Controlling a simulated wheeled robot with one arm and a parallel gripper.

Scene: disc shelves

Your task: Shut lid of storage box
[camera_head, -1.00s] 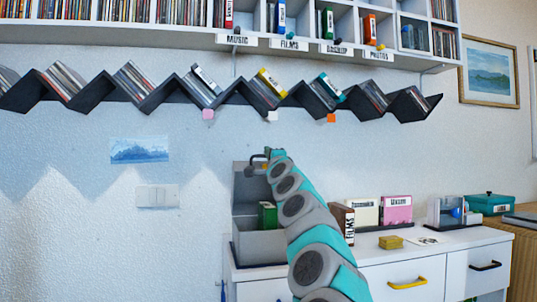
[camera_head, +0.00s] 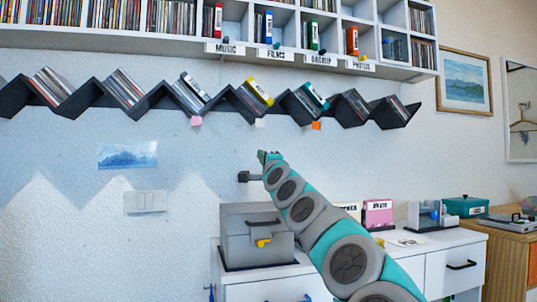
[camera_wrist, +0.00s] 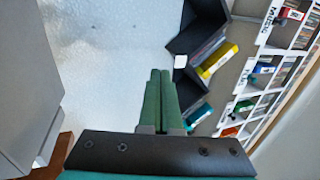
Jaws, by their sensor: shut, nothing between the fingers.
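The grey storage box (camera_head: 240,250) stands on the white cabinet at the lower middle of the head view. The box's inside is hidden. My gripper (camera_head: 262,156) is above the box, apart from it, near the wall. In the wrist view its green fingers (camera_wrist: 159,90) are together and empty. A grey surface fills the left of the wrist view; I cannot tell if it is the box.
Zigzag disc shelves (camera_head: 145,108) hang on the wall above my gripper. Labelled compartments (camera_head: 300,52) run above them. A pink binder (camera_head: 377,214) and a teal box (camera_head: 466,206) stand to the right. My arm crosses in front of the cabinet (camera_head: 410,275).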

